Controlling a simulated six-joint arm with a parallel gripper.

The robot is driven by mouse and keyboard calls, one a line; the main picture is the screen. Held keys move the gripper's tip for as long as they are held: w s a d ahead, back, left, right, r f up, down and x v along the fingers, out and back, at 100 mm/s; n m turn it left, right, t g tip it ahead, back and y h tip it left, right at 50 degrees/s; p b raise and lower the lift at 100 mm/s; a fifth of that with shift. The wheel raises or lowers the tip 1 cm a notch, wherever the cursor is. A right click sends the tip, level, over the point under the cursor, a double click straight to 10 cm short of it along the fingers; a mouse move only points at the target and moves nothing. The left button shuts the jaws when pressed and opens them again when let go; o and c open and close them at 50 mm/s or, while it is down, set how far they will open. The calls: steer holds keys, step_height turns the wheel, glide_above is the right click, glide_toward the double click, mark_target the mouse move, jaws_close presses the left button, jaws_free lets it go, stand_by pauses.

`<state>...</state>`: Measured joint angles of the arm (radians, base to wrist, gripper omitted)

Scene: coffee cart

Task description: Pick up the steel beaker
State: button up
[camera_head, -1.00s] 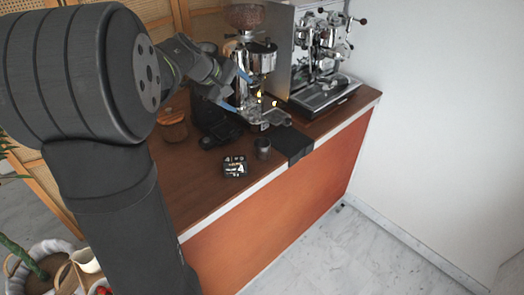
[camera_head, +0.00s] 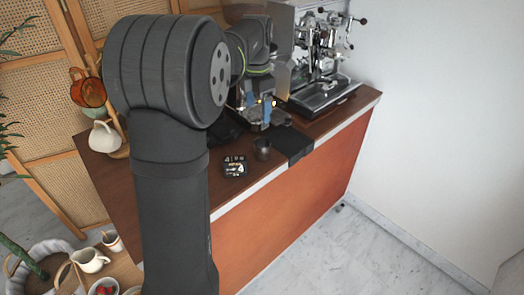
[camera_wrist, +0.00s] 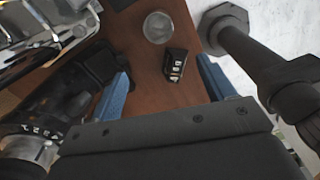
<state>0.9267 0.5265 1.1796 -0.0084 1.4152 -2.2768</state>
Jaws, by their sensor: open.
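The steel beaker (camera_head: 262,149) stands upright on the wooden counter near its front edge, beside a dark mat. In the wrist view the beaker (camera_wrist: 158,27) appears from above as a round, shiny rim at the top middle. My gripper (camera_head: 256,104) has blue fingers and hangs above and behind the beaker in the head view, in front of the grinder. In the wrist view my gripper (camera_wrist: 165,88) is open, its fingers wide apart with nothing held between them. The beaker lies beyond the fingertips, apart from them.
A small black box with pale pieces (camera_head: 235,166) sits left of the beaker; it also shows in the wrist view (camera_wrist: 175,64). The dark mat (camera_head: 287,143) lies to the right. The espresso machine (camera_head: 318,60) stands behind. A white jug (camera_head: 104,136) is at the left.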

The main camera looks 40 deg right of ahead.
mark_target(262, 149)
steer(key=shift+n, duration=0.3)
step_height(262, 149, down, 12)
steer(key=shift+d+f, duration=0.3)
steer(key=shift+f, duration=1.1)
steer(key=shift+d+f, duration=0.2)
steer(key=shift+f, duration=1.1)
steer(key=c, duration=1.1)
steer(key=shift+o, duration=0.2)
steer(key=shift+r, duration=0.1)
